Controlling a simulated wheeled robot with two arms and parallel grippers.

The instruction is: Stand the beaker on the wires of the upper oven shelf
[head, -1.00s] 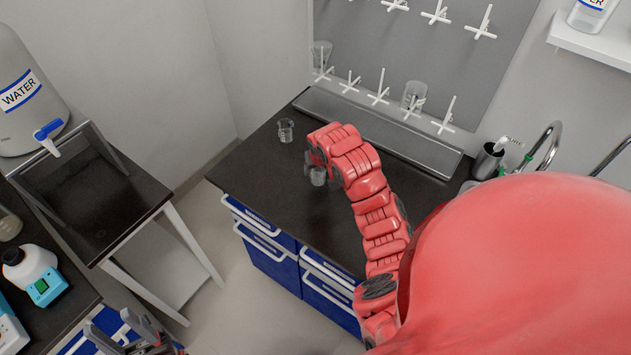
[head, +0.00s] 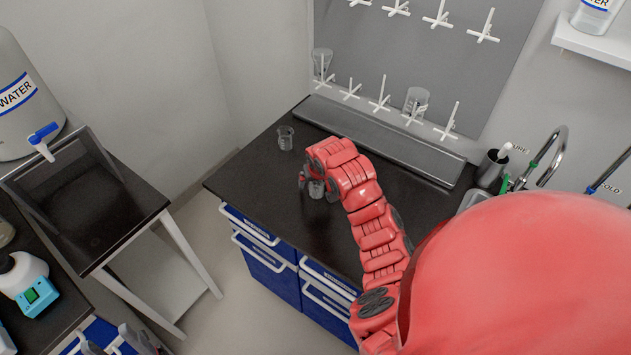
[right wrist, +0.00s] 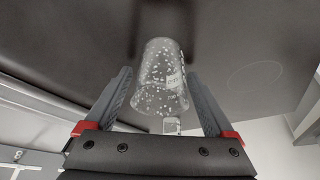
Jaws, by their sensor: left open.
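A small clear glass beaker (head: 316,189) is at my right gripper (head: 309,184), over the dark counter. In the right wrist view the speckled beaker (right wrist: 160,80) lies between the two grey fingers of the right gripper (right wrist: 160,88). The fingers look spread, with a visible gap on the left side of the glass, so I read the gripper as open around it. Whether the beaker touches the counter is hard to tell. My left gripper (head: 128,343) is open and empty at the bottom left edge, partly cut off. No oven or wire shelf shows.
A second beaker (head: 285,138) stands on the counter (head: 255,175), left of my right gripper. A drying rack (head: 415,60) with glassware is behind, above a grey trough (head: 380,140). A water tank (head: 25,100) is at left.

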